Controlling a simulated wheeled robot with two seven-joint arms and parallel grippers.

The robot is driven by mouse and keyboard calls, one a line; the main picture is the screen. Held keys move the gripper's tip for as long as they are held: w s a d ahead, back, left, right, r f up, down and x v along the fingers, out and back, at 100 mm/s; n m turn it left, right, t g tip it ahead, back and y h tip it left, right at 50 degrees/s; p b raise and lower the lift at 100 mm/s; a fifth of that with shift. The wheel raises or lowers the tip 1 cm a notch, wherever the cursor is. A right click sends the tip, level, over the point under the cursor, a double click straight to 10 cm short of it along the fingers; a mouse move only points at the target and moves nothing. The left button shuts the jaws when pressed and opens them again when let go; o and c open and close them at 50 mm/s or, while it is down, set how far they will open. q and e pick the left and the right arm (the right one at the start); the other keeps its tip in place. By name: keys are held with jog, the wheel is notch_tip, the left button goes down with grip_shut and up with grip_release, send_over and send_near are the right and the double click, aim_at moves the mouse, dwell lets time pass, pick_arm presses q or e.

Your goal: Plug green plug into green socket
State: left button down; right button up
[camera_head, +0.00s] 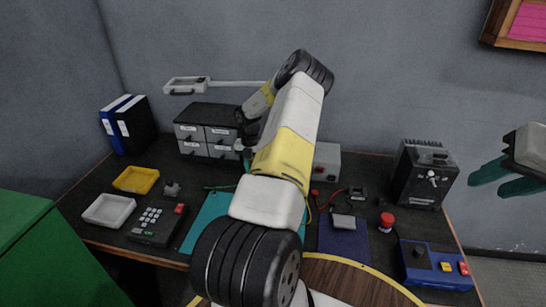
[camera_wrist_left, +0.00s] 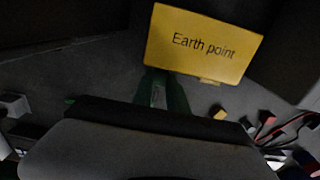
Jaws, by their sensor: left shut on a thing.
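My left arm rises through the middle of the head view and hides much of the bench. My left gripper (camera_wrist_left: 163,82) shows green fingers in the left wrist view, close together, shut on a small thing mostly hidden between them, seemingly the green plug. Its tips are at the lower edge of a yellow "Earth point" sign (camera_wrist_left: 203,43); I cannot tell if they touch. A thin green cable (camera_head: 220,188) lies on the teal mat (camera_head: 205,222). The green socket cannot be made out. My right gripper (camera_head: 488,182) is open and empty, off the bench at right.
A grey drawer unit (camera_head: 207,130) stands at the back. A black keypad device (camera_head: 157,223), yellow tray (camera_head: 136,179) and white tray (camera_head: 109,210) are left. A black power unit (camera_head: 422,172), red button (camera_head: 386,221) and blue box (camera_head: 430,266) are right.

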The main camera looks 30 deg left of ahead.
pick_arm(q)
jog(key=shift+w+a, duration=0.1)
jog(key=shift+w, duration=0.15)
jog(key=c, duration=1.2)
grip_release()
jog(key=shift+c, duration=0.2)
notch_tip(320, 180, up, 8)
jog(key=shift+f, duration=0.1)
